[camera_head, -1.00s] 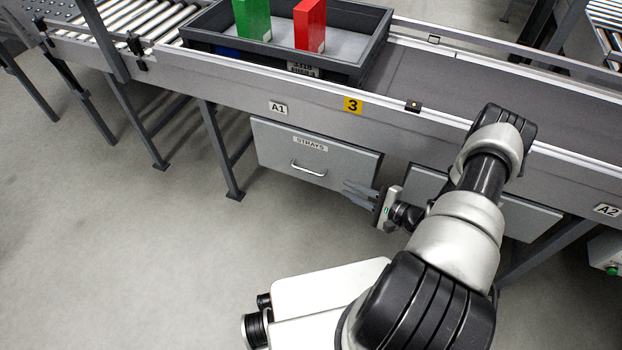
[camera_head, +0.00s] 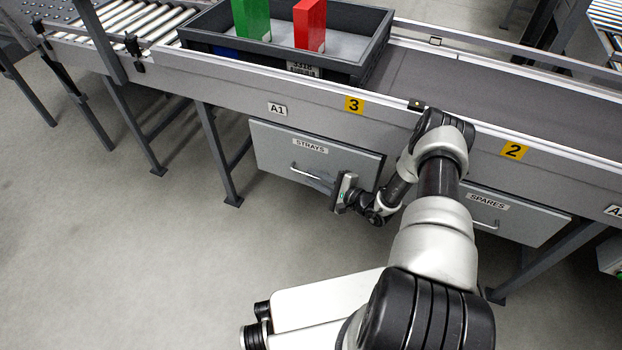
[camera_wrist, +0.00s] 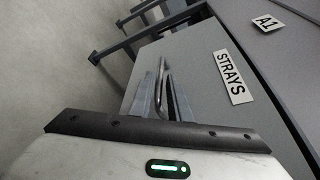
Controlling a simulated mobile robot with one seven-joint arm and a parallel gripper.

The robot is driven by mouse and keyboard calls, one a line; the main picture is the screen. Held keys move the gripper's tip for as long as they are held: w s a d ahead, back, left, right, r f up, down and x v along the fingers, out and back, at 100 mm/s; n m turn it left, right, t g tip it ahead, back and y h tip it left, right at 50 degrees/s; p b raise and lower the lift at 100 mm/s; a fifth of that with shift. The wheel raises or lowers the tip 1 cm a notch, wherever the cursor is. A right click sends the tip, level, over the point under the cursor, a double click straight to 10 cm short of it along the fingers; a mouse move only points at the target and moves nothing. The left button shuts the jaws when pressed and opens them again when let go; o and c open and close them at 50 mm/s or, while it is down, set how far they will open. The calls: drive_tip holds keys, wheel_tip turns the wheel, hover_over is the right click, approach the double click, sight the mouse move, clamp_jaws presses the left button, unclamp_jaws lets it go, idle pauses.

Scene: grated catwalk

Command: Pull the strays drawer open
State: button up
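The strays drawer (camera_head: 270,150) is a grey panel under the conveyor, labelled STRAYS, with a silver bar handle (camera_head: 306,172). It looks shut. In the wrist view the drawer front (camera_wrist: 205,85) fills the middle and right, and the handle (camera_wrist: 160,84) runs up the picture. My gripper (camera_wrist: 164,92) has its two dark fingers apart, one on each side of the handle. I see no clear contact between fingers and bar. In the head view my gripper (camera_head: 334,187) is at the handle's right end, its fingers mostly hidden behind its body.
A spares drawer (camera_head: 530,222) is to the right, partly behind my arm. Above is the conveyor (camera_head: 450,85) with a dark tray (camera_head: 372,50) holding a green box (camera_head: 252,18) and a red box (camera_head: 309,25). A leg (camera_head: 218,160) stands left; the floor in front is clear.

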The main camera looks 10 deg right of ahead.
drive_tip(key=shift+x, duration=0.8)
clamp_jaws()
